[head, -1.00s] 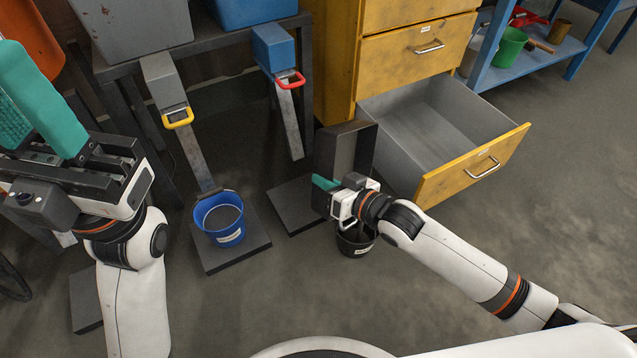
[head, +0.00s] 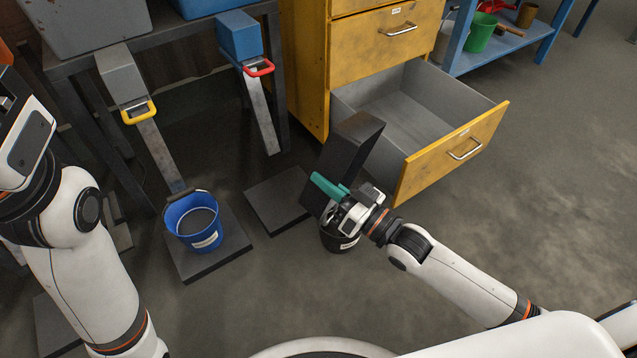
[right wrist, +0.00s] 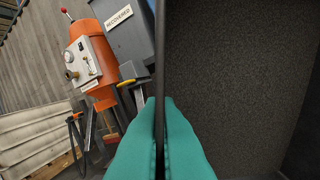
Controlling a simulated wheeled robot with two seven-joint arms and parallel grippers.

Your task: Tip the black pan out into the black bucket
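The black pan (head: 352,145) is a dark rectangular tray, tipped steeply on its side over the black bucket. My right gripper (head: 330,187) has its teal fingers shut on the pan's rim. In the right wrist view both fingers (right wrist: 160,135) press on the thin wall of the pan (right wrist: 235,80), whose dark speckled surface fills the right side. The black bucket (head: 350,243) stands on the floor just under the gripper and is partly hidden by it. I cannot see any contents. My left gripper shows only its housing at the left edge; its fingertips are out of frame.
A blue bucket (head: 192,222) stands on a dark plate left of the black bucket. Another dark plate (head: 275,200) lies empty between them. An open yellow drawer (head: 455,150) juts out close behind the pan. The floor at right is clear.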

